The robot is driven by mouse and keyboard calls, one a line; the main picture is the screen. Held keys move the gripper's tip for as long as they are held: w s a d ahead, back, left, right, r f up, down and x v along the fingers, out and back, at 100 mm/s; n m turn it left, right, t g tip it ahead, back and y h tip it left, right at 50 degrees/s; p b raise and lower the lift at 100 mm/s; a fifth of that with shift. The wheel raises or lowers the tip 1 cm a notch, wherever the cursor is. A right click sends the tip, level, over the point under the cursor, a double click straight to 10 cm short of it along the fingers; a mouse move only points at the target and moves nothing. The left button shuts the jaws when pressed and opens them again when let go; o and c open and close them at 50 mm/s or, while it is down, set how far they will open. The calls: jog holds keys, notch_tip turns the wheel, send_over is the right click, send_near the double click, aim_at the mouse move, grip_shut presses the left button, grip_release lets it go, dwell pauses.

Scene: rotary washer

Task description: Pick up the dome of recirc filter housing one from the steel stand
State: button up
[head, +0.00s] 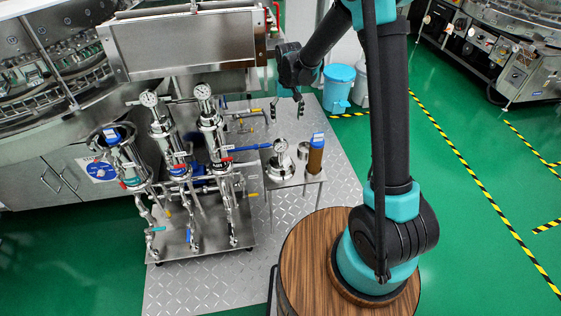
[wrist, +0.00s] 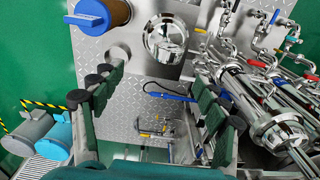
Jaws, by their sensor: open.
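The dome (head: 281,160) is a shiny steel cap with a round gauge on top. It rests on the steel stand (head: 284,182), left of a brown filter cartridge (head: 316,157) with a blue top. My gripper (head: 287,108) hangs above and behind the stand, pointing down, apart from the dome. In the wrist view the dome (wrist: 165,36) is at top centre, beyond the open fingers of my gripper (wrist: 157,90). Nothing is between the fingers. The stand top (wrist: 127,36) and cartridge (wrist: 108,12) also show there.
Several filter housings (head: 212,145) with pipes and valves stand left of the stand; two carry gauges, and the leftmost has a blue-topped piece at its top. A steel machine box (head: 185,45) is behind. Green floor is open right.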

aim_at(280, 140)
jog(key=a+f, duration=0.1)
jog(key=f, duration=0.8)
jog(key=w+a+f, duration=0.1)
jog(key=f, duration=0.4)
jog(key=shift+a, duration=0.3)
jog(key=shift+w+f, duration=0.15)
jog(key=shift+f, duration=2.4)
jog(key=shift+c, duration=0.6)
grip_shut()
